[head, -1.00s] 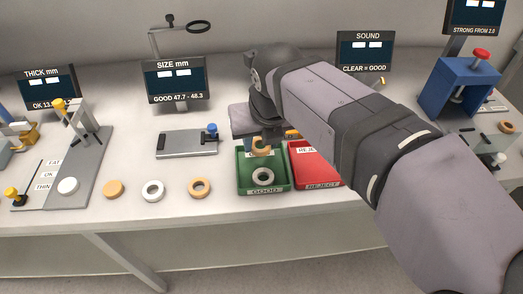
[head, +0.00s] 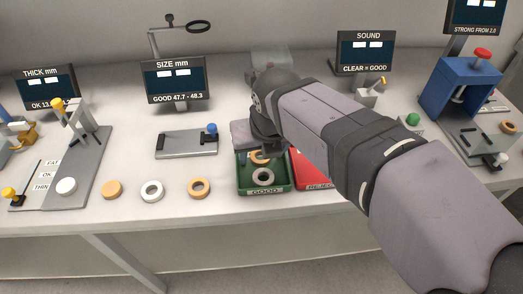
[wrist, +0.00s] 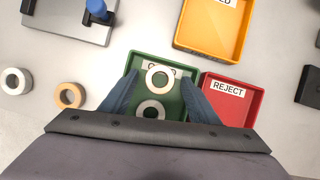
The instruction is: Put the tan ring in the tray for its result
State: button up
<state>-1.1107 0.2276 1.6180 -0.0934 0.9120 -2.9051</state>
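A tan ring (head: 260,158) lies toward the back of the green GOOD tray (head: 279,187), and looks pale in the wrist view (wrist: 148,78). A white ring (head: 263,184) lies in front of it in the same tray. My gripper (wrist: 160,82) is over the green tray, its blue fingers spread to either side of the tan ring with gaps between. In the head view my arm hides most of the gripper. The red REJECT tray (wrist: 233,113) stands directly to the right, partly hidden by my arm in the head view.
A yellow tray (wrist: 239,42) with a partly cut-off label stands behind the trays. Two more tan rings (head: 112,198) (head: 199,196) and a white ring (head: 152,199) lie along the front left. The size gauge (head: 187,149) is to the left, the blue press (head: 440,90) far right.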

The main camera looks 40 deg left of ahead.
jog(key=shift+d+r, duration=0.1)
jog(key=shift+r, duration=0.45)
jog(key=p+v, duration=0.1)
jog(key=v, duration=1)
jog(key=shift+s+r, duration=0.1)
jog(key=shift+r, duration=0.05)
jog(key=w+d+f+m+h+p, duration=0.15)
jog(key=w+d+m+p, duration=0.35)
jog(key=d+m, duration=0.65)
jog(key=w+d+f+m+h+p, duration=0.1)
jog(key=w+d+f+m+p, duration=0.3)
jog(key=d+m, duration=0.75)
jog(key=s+d+f+m+g+p, duration=0.1)
jog(key=s+d+m+p, duration=0.1)
jog(key=d+m, duration=0.3)
jog(key=s+d+m+g+p, duration=0.1)
jog(key=s+d+m+p, duration=0.2)
jog(key=d+m, duration=0.3)
jog(key=s+d+f+m+h+p, duration=0.1)
jog(key=s+d+m+p, duration=0.2)
jog(key=m, duration=0.9)
jog(key=d+p, duration=0.1)
jog(key=d, duration=0.2)
jog(key=shift+f+m+g, duration=0.3)
jog(key=shift+g, duration=0.1)
